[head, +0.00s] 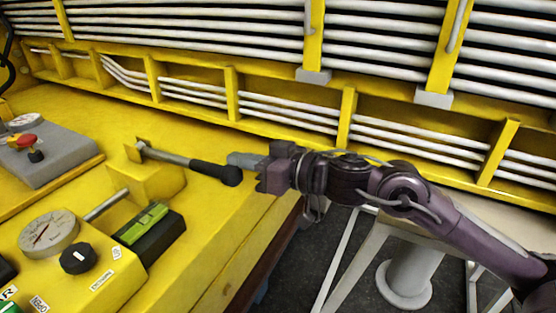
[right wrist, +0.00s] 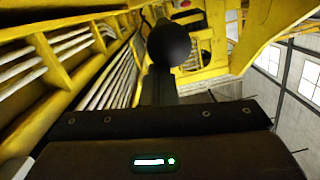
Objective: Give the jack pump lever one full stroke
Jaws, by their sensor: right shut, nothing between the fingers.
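The jack pump lever (head: 180,158) is a metal rod with a black grip (head: 217,173). It extends to the right from a small yellow bracket (head: 133,150) on the yellow console and looks close to level. My right gripper (head: 236,160) is shut and empty, its tips right by the end of the black grip; I cannot tell whether they touch. In the right wrist view the round black end of the grip (right wrist: 169,44) is straight ahead, just beyond the gripper body. My left gripper is not in view.
A round gauge (head: 48,232), a black knob (head: 78,258) and a black-and-green block (head: 148,232) stand on the console below the lever. A grey box with a red knob (head: 23,141) is at the left. Yellow framing with white pipes (head: 290,112) runs behind.

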